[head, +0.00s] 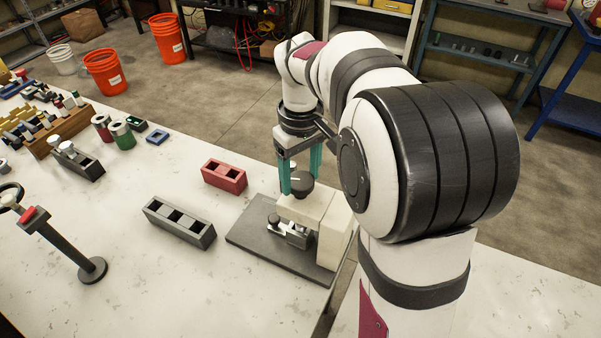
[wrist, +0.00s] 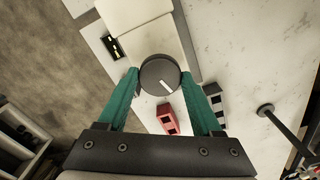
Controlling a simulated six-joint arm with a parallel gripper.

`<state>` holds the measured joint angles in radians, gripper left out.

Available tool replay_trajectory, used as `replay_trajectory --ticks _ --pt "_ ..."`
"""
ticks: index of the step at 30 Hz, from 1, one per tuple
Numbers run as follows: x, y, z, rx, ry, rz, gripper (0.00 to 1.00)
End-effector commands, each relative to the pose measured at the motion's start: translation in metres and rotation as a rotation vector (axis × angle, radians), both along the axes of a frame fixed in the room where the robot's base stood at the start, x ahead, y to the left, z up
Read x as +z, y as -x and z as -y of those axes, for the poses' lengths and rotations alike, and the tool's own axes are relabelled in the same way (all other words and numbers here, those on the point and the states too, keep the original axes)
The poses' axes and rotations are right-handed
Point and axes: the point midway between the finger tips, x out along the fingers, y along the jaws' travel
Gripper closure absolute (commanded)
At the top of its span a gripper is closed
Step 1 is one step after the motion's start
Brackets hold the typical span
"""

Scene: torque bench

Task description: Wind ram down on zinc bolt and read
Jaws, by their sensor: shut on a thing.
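The cream press (head: 312,212) stands on a dark grey base plate (head: 255,245). Its dark round knob (head: 301,184), with a white pointer mark, is on top of the press. My gripper (head: 300,180) points straight down with its teal fingers shut on the sides of the knob. In the wrist view the knob (wrist: 160,75) sits between both fingertips, its white mark pointing to the lower right. Silvery metal parts (head: 284,229) lie under the press head; I cannot tell which is the zinc bolt, and the ram tip is hidden. A small dark panel with pale marks (wrist: 115,47) shows on the press.
A red two-hole block (head: 224,175) and a dark grey slotted block (head: 179,222) stand left of the press. A dark stand with a red part (head: 62,245) is at the left front. Bolt racks (head: 55,125) and spools lie further left.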

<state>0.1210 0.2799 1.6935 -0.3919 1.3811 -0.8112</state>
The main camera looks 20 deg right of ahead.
Motion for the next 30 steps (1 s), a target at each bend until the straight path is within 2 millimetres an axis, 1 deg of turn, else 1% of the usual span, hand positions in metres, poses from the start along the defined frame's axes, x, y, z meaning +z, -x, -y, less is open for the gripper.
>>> replay_trajectory --ticks 30 --pt "0.0005 -0.0004 0.0000 -0.961 0.000 0.002 0.89"
